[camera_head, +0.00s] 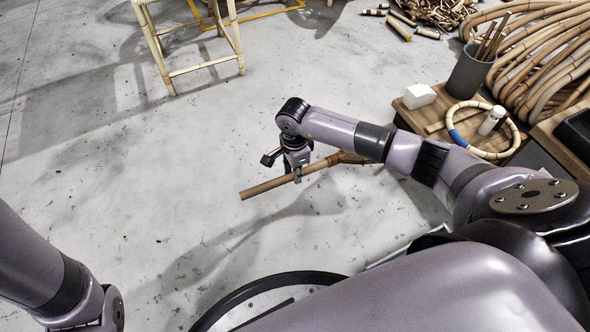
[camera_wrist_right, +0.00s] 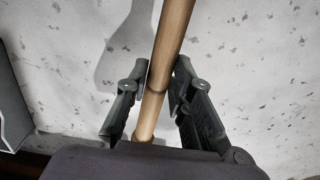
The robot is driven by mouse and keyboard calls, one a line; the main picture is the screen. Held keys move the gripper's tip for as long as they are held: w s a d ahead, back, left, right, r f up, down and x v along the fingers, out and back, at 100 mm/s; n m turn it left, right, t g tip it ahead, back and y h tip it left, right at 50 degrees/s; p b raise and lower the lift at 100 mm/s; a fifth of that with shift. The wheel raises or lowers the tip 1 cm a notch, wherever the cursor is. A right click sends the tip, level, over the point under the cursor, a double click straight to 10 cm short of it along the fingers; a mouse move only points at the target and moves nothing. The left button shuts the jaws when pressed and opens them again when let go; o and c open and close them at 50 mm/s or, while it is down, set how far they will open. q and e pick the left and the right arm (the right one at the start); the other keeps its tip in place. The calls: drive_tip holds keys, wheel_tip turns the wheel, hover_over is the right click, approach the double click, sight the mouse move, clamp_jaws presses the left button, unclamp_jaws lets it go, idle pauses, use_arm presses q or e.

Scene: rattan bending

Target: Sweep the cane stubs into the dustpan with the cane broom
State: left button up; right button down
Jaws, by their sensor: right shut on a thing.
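My right gripper (camera_head: 297,170) is shut around the handle of the cane broom (camera_head: 262,187) and holds it above the floor. The brown handle slants from lower left to upper right, and its far end passes behind my right arm. In the right wrist view, the broom handle (camera_wrist_right: 172,35) runs between both fingers of the gripper (camera_wrist_right: 158,82). Short cane stubs (camera_head: 398,29) lie on the floor at the top right. I cannot make out a dustpan. My left arm shows at lower left, with its gripper out of view.
A low wooden table at right holds a white block (camera_head: 418,96), a cane ring (camera_head: 460,146), a white bottle (camera_head: 491,120) and a grey pot (camera_head: 470,72). Cane coils (camera_head: 545,55) stand behind. A cane frame (camera_head: 205,67) stands upper left. The middle floor is clear.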

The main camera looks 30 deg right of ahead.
drive_tip(key=shift+f+b, duration=3.3)
drive_tip(key=shift+f, duration=0.95)
